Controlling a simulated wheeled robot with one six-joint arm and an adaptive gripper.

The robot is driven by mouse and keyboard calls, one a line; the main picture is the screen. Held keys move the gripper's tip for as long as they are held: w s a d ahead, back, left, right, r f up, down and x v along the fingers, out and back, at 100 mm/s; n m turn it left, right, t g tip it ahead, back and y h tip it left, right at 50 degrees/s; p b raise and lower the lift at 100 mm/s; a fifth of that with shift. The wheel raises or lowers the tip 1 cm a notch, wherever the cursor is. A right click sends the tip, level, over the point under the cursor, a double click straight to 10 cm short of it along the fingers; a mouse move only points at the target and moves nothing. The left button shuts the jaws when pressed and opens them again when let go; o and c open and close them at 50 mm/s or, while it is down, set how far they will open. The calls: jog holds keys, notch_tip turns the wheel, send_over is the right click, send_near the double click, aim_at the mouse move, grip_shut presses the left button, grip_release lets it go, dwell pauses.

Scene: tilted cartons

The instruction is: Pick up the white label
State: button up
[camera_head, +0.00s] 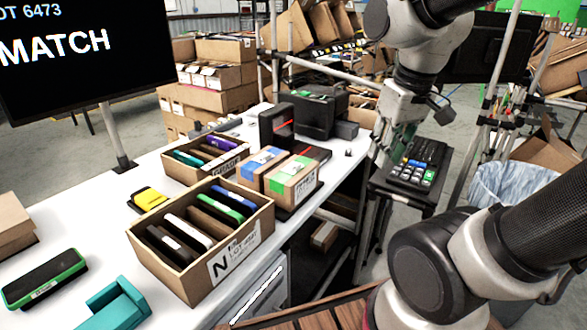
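Several white labels show, and I cannot tell which one the task means. A large white label (233,258) with a black "N" and "LOT" print is on the front of the near open carton (172,274). Another white label (305,187) is on the side of the closed carton with green tape (284,184). A smaller printed label (224,166) is on the far open carton (180,171). My gripper (386,153) hangs at the upper right, beyond the table's right edge and apart from these labels. Its fingers are small and partly hidden, so their opening is unclear.
A black keypad stand (410,175) is just below and right of my gripper. A black printer-like box (318,112) and an upright black device (276,126) stand at the table's back. A monitor (80,50) rises at left. A teal holder (114,306) lies in front.

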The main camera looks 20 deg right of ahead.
jog(key=w+a+f+m+g, duration=0.1)
jog(key=w+a, duration=0.2)
jog(key=w, duration=0.2)
jog(key=w+a+f+m+g, duration=0.1)
jog(key=w+a+f, duration=0.1)
jog(key=w, duration=0.3)
jog(key=w+a+f+m, duration=0.1)
jog(key=w+a+f, duration=0.1)
jog(key=w, duration=0.3)
jog(key=shift+w+a+m+g, duration=0.15)
jog(key=shift+a+m+g, duration=0.25)
jog(key=shift+a, duration=0.45)
jog(key=shift+c, duration=0.8)
jog(key=m, duration=0.6)
send_near(293, 166)
jog(key=shift+s+d+r+t, duration=0.2)
jog(key=shift+s+d, duration=0.1)
jog(key=shift+s, duration=0.25)
jog(key=shift+s+d+r+t, duration=0.1)
jog(key=shift+s+d+t, duration=0.15)
jog(key=shift+s, duration=0.25)
jog(key=shift+f+m, duration=0.1)
jog(key=shift+m, duration=0.5)
jog(key=shift+f, duration=0.25)
jog(key=f, duration=0.7)
jog(key=shift+d+f, duration=0.15)
jog(key=shift+d, duration=0.05)
grip_shut()
